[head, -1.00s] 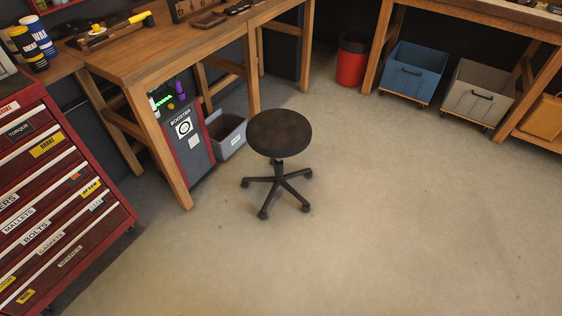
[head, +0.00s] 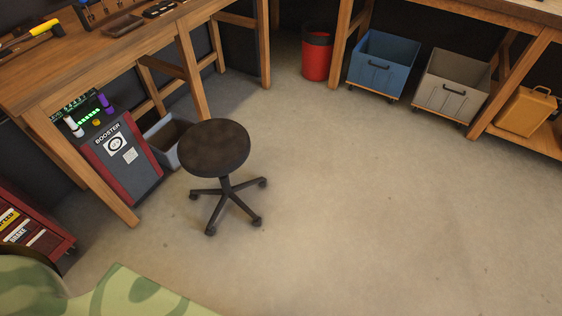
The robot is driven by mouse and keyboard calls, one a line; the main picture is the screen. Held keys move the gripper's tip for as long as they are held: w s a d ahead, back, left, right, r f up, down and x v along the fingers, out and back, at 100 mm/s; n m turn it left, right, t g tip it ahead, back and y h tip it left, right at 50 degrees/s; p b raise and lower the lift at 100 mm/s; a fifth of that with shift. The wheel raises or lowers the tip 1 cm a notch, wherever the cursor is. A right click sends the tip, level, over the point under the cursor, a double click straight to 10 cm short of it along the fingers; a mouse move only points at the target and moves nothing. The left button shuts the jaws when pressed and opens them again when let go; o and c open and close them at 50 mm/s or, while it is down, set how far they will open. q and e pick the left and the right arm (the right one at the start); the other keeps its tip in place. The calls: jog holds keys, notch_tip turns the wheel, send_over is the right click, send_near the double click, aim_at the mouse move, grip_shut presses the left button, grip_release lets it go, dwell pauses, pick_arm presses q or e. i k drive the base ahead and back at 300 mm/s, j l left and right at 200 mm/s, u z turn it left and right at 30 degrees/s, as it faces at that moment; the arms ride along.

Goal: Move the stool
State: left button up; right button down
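The stool (head: 214,148) has a round dark seat on a short post with a star base on casters. It stands upright on the concrete floor, left of the middle of the head view, in front of the wooden workbench. Its seat overlaps part of a grey bin behind it. Neither of my grippers shows in the head view. Nothing is seen touching the stool.
The workbench (head: 110,62) stands at the left, with a booster unit (head: 122,160) and a grey bin (head: 160,143) beneath. A red tool cabinet (head: 30,228) is at lower left. A red bin (head: 317,60), blue crate (head: 383,65) and grey crate (head: 450,85) line the back. A green patterned surface (head: 125,295) fills the lower left. The floor (head: 400,220) at right is clear.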

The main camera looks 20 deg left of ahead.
aim_at(213, 148)
jog(key=i+l+z, duration=0.15)
jog(key=i, duration=0.3)
jog(key=i+l+z, duration=0.15)
jog(key=i, duration=0.35)
jog(key=i+u, duration=0.65)
jog(key=i+l+u, duration=0.15)
jog(key=u, duration=0.2)
jog(key=i+u, duration=0.15)
jog(key=u, duration=0.25)
jog(key=i+u, duration=0.1)
jog(key=u, duration=0.35)
jog(key=i+l+u, duration=0.1)
jog(key=u, duration=0.3)
jog(key=i+l+u, duration=0.15)
jog(key=u, duration=0.3)
jog(key=i+l+u, duration=0.1)
jog(key=u, duration=0.3)
jog(key=l+u, duration=0.2)
jog(key=u, duration=0.25)
jog(key=i+l+u, duration=0.15)
jog(key=u, duration=0.2)
jog(key=i+l+u, duration=0.15)
jog(key=l+u, duration=0.6)
jog(key=i, duration=0.05)
